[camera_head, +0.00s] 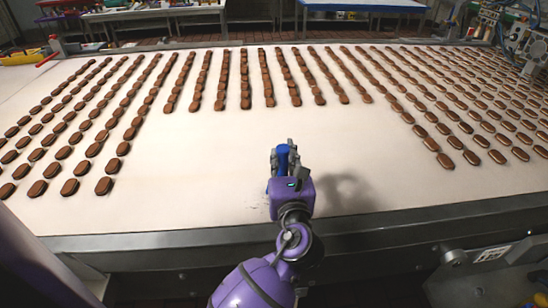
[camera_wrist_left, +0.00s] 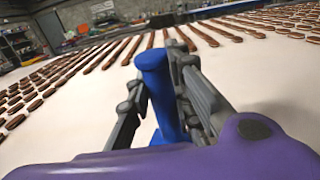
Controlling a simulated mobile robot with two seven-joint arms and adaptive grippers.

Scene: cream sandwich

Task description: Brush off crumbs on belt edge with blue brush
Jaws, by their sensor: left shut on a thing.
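The blue brush (camera_head: 283,158) is in my left gripper (camera_head: 286,168), over the near part of the white belt (camera_head: 350,135). In the left wrist view the blue handle (camera_wrist_left: 156,85) stands up between the two grey fingers, which are shut on it. The bristles are hidden below the gripper, so I cannot tell whether they touch the belt. Faint crumbs (camera_head: 257,205) lie on the belt just left of my left wrist, close to the near belt edge (camera_head: 150,242). My right gripper is in neither view.
Rows of brown cream sandwich biscuits (camera_head: 245,80) cover the far, left and right parts of the belt. The belt around my left gripper is clear of biscuits. A metal bracket (camera_head: 490,262) sits below the edge at right. Tables stand beyond the belt.

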